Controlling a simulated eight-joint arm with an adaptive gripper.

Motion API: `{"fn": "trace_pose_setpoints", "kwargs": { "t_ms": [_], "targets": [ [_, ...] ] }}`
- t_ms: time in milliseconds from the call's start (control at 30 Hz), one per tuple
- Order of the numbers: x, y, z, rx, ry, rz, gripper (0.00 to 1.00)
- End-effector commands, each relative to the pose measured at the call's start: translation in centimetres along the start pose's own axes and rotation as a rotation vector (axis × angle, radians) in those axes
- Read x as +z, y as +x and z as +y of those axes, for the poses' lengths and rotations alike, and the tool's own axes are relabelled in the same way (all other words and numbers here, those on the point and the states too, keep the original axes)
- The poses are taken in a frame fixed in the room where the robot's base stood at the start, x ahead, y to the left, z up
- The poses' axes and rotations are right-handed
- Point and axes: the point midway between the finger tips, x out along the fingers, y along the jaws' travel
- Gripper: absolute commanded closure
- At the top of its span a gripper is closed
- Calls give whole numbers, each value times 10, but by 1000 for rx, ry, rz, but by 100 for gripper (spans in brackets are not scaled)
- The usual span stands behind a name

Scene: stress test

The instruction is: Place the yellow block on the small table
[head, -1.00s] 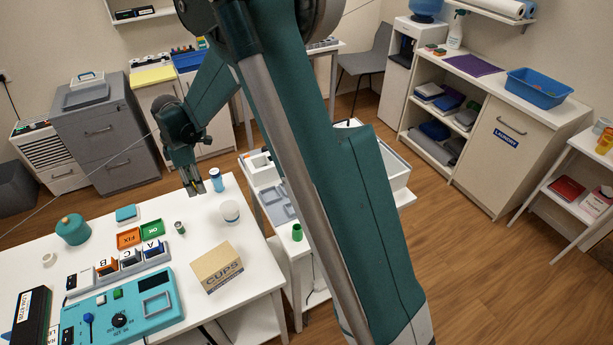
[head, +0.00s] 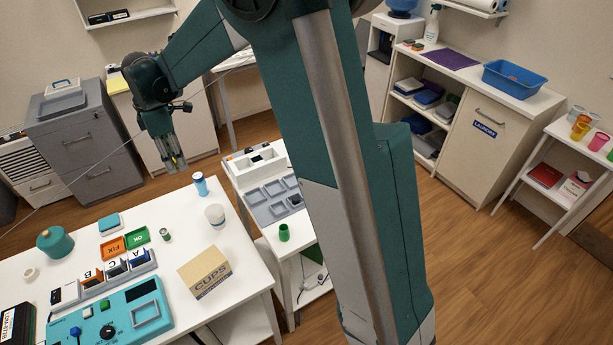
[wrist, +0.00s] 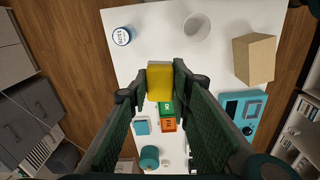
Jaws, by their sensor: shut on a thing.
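My gripper (head: 177,164) is shut on the yellow block (wrist: 160,84) and holds it above the back edge of the white worktable (head: 165,215). In the wrist view the block sits between the fingertips of my gripper (wrist: 158,90), with the worktable below it. In the head view only a small bit of yellow shows at the fingertips. A small white side table (head: 560,140) with cups on top stands at the far right. I cannot tell for certain that this is the small table of the task.
On the worktable are a blue-and-white can (head: 200,184), a white cup (head: 215,215), a CUPS box (head: 205,272), a teal pot (head: 55,243) and a teal panel (head: 115,315). A stand with a grey tray (head: 270,195) is right of it. Open floor (head: 470,260) lies at right.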

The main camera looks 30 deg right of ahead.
Motion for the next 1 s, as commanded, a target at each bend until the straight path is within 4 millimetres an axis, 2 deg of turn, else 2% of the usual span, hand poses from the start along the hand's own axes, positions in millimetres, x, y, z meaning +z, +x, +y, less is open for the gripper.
{"fn": "trace_pose_setpoints", "kwargs": {
  "t_ms": [267,467,767,1000],
  "targets": [
    [53,-3,-9,0,62,0,89],
    [110,-5,-24,0,132,0,89],
    [195,-7,-57,0,243,0,89],
    [256,-7,-92,0,331,0,89]
  ]
}}
